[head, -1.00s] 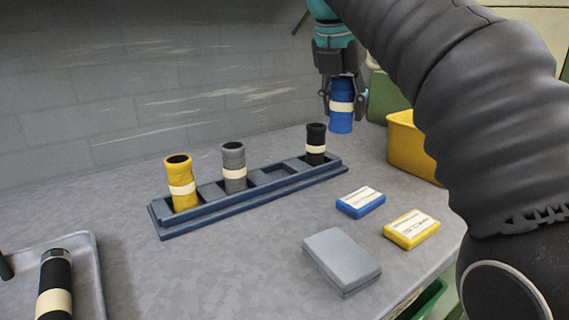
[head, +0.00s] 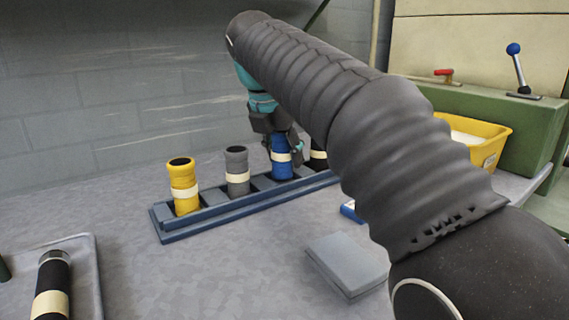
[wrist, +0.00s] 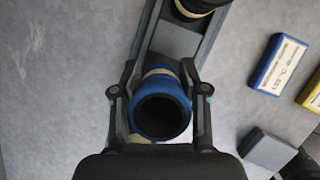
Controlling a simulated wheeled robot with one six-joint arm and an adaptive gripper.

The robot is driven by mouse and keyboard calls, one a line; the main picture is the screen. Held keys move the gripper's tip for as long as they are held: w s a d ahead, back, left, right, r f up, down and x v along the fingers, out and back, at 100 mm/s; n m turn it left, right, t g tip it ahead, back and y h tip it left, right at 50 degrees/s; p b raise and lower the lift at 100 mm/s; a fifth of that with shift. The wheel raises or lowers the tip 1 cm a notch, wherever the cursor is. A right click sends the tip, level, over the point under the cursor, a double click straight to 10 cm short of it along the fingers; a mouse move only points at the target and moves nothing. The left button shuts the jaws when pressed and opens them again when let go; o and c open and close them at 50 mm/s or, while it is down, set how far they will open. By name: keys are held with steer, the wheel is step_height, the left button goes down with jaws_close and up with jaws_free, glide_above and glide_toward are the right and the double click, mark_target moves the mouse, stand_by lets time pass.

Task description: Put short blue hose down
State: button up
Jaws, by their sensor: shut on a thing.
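The short blue hose (head: 281,160) with a cream band stands upright at the third slot of the blue rack (head: 165,222), between the grey hose and the black hose. My gripper (head: 277,150) is shut on it from above. In the wrist view the blue hose (wrist: 160,108) shows its round open end between the two fingers of my gripper (wrist: 160,95). The hose's lower end is hidden, so I cannot tell whether it rests on the slot floor.
A yellow hose (head: 183,185) and a grey hose (head: 237,170) stand in the rack to the left. A black hose (head: 318,158) stands close on the right, partly hidden by my arm. A grey box (head: 345,265) lies in front. A tray (head: 90,270) holds a larger black hose (head: 52,290).

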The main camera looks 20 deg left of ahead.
steer(key=shift+f, duration=0.7)
steer(key=shift+f, duration=0.1)
steer(key=o, duration=1.2)
steer(key=p+v, duration=0.2)
steer(key=v, duration=1)
steer(key=shift+w, duration=0.1)
